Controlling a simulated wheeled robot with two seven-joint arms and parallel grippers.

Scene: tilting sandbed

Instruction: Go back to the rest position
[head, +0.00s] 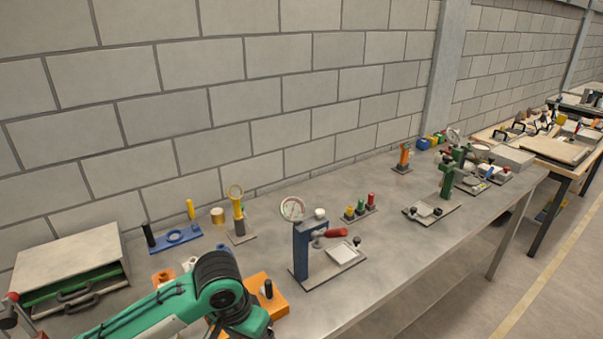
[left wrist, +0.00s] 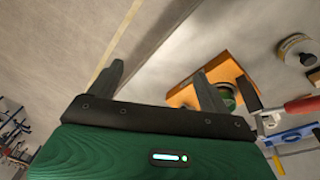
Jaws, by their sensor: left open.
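My left gripper (left wrist: 159,70) shows in the left wrist view with its two dark fingers wide apart and nothing between them. An orange block (left wrist: 190,94) lies beyond the right finger, which partly covers it. I cannot tell whether they touch. In the head view my green left arm comes in at the bottom left, over the near part of the bench; its gripper does not show there. The orange block (head: 277,290) shows just right of that arm, partly hidden by it. My right gripper is in neither view.
The metal bench (head: 385,245) runs along a block wall. A blue stand with a red lever (head: 303,250) stands right of my arm. A drawer box (head: 70,265) is at the left, a blue plate (head: 173,238) behind. Bare bench lies toward the front right.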

